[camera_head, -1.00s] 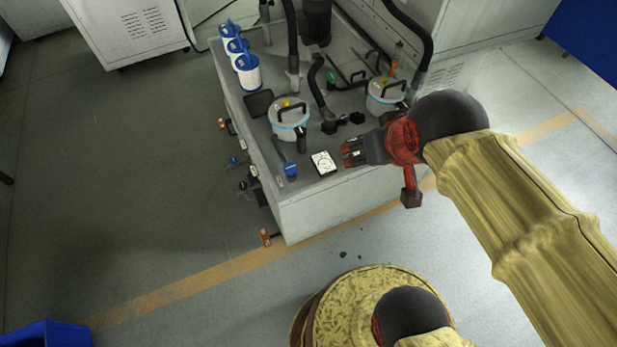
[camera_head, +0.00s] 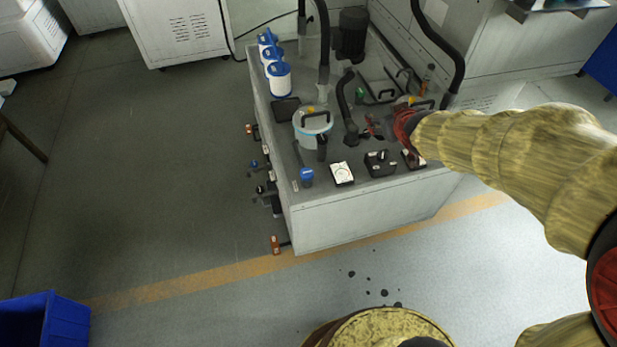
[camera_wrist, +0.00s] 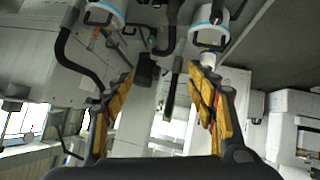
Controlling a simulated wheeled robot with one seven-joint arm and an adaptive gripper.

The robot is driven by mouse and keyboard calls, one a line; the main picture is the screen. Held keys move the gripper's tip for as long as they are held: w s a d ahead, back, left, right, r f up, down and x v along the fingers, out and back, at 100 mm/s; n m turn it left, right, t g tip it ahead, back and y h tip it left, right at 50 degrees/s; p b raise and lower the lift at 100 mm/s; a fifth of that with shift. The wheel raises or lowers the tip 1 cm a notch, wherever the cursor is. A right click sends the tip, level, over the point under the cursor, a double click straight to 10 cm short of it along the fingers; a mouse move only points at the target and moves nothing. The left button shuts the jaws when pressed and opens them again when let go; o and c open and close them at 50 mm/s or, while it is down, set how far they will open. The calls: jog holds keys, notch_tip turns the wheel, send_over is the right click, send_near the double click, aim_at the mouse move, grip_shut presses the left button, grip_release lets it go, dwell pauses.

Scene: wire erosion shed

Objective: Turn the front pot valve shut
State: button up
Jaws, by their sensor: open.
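A white pot (camera_head: 306,131) with a pale blue band and a black lid handle stands on the grey bench top (camera_head: 285,118). A black upright fitting (camera_head: 321,148) is at its front right side; I cannot tell whether this is the valve or how it is turned. A second similar pot (camera_head: 428,104) stands to the right, partly hidden by my gripper. My gripper (camera_head: 373,127) is between the two pots, nearer the second. In the wrist view its yellow fingers (camera_wrist: 162,105) are apart with nothing between them. Two banded pots show at the top, left and right (camera_wrist: 208,18).
A blue-ended lever (camera_head: 306,175), a white dial gauge (camera_head: 341,173) and a black box (camera_head: 380,163) line the bench's front edge. Black bent pipes (camera_head: 345,95) rise behind. White-and-blue canisters (camera_head: 279,79) stand at the back left.

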jog(key=w+a+f+n+t+y+b, duration=0.1)
jog(key=w+a+f+n+y, duration=0.15)
jog(key=w+f, duration=0.45)
jog(key=n+t+y+b, duration=0.25)
jog(key=y+b, duration=0.35)
jog(key=y, duration=0.4)
send_near(307, 172)
jog(key=shift+w+a+f+g, duration=0.1)
jog(key=shift+w+a+g, duration=0.25)
jog(key=shift+w+a, duration=0.55)
jog(key=b+x, duration=0.2)
jog(key=x, duration=0.5)
jog(key=shift+w+a+b, duration=0.15)
jog(key=shift+w+b, duration=0.15)
jog(key=shift+c, duration=1)
jog(key=c, duration=1)
